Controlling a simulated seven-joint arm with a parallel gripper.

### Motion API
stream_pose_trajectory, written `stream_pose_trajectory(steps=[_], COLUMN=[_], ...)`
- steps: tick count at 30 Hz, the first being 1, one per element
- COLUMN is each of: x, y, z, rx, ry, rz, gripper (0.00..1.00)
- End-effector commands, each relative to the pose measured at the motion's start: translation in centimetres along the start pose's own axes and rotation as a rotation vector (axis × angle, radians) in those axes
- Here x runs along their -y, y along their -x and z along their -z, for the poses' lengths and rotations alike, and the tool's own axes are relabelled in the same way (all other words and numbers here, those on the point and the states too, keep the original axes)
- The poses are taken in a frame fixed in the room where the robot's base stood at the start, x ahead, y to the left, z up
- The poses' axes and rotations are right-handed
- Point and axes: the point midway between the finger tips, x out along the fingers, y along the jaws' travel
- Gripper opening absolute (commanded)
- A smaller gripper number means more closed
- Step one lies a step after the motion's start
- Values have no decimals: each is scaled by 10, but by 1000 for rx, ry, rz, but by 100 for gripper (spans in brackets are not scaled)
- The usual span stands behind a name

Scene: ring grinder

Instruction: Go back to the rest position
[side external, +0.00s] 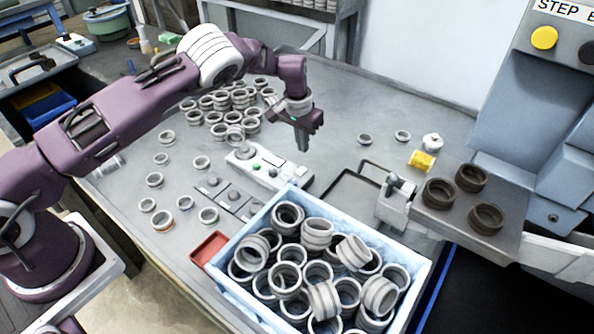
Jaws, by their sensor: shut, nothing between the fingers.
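My gripper (303,141) is at the end of the purple arm, in the upper middle of the side external view. It points down above the grey table (345,100), behind the control box with buttons (268,168). Its fingers are together with nothing between them. No ring touches the fingers as far as I can see. Several loose metal rings (221,100) lie on the table behind and to the left of it.
A light blue crate (240,284) full of rings stands at the front. Three dark rings (471,178) sit on the machine's ledge at right. A yellow piece (421,161), a white piece (432,141) and a red tray (209,249) are on the table. The back right tabletop is mostly clear.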

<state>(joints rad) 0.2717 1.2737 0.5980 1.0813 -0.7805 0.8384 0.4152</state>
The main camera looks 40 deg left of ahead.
Motion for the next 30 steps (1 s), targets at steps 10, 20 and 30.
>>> stream_pose_trajectory(steps=[10,20,30], x=[10,-2,9], y=[246,392,373], z=[-52,-274,-382], rx=[-98,-244,-342], ry=[176,69,-2], rz=[-156,-150,2], gripper=[0,0,0])
